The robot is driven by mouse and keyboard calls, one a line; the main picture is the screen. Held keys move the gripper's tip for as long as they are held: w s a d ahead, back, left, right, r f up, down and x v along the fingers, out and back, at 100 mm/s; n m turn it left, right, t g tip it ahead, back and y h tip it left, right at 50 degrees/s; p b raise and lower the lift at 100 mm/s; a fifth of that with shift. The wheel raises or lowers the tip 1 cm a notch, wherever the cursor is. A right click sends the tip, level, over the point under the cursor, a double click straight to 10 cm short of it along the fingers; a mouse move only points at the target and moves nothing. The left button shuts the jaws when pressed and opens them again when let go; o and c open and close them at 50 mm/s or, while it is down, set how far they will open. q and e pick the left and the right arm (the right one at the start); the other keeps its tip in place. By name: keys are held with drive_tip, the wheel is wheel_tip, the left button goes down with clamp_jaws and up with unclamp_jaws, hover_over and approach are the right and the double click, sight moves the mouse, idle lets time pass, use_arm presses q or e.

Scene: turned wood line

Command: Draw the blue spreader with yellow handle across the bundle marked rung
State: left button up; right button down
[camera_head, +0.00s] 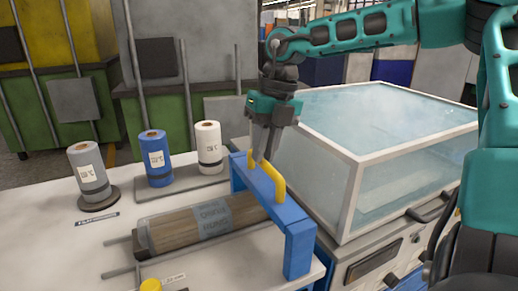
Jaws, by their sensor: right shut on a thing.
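The blue spreader (294,219) is an arch-shaped bar with a yellow handle (271,182) on top. It stands across the right end of the bundle (175,228), a brown roll of wood pieces lying on the white table with a grey band whose print seems to read rung. My right gripper (262,156) comes down from above and is shut on the yellow handle; its fingertips partly cover the handle. The bundle's right end is hidden behind the spreader. My left gripper is not in view.
Grey (89,172), blue (155,159) and white (208,147) film rolls stand behind the bundle. A glass-topped case (372,145) is close on the spreader's right. Rods lie under the bundle. A yellow round object (151,285) is at the bottom edge. The table's left part is clear.

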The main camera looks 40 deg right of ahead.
drive_tip(key=c, duration=1.5)
unclamp_jaws()
drive_tip(key=shift+s+f+g, duration=0.3)
drive_tip(key=shift+s+f, duration=0.05)
drive_tip(key=shift+f, duration=0.35)
drive_tip(key=o, duration=0.4)
drive_tip(key=shift+w+d+r, duration=0.1)
drive_tip(key=shift+w+d, duration=0.05)
drive_tip(key=shift+o, duration=0.2)
drive_tip(key=shift+r, duration=0.1)
drive_tip(key=shift+r, duration=0.1)
drive_tip(key=shift+w+r, duration=0.1)
drive_tip(key=shift+r, duration=0.25)
wheel_tip(320, 180, up, 12)
drive_tip(key=d+p, duration=0.1)
drive_tip(key=d, duration=0.1)
drive_tip(key=shift+s+d+p, duration=0.15)
drive_tip(key=shift+s+p, duration=0.2)
drive_tip(key=shift+s, duration=0.1)
drive_tip(key=shift+f, duration=0.15)
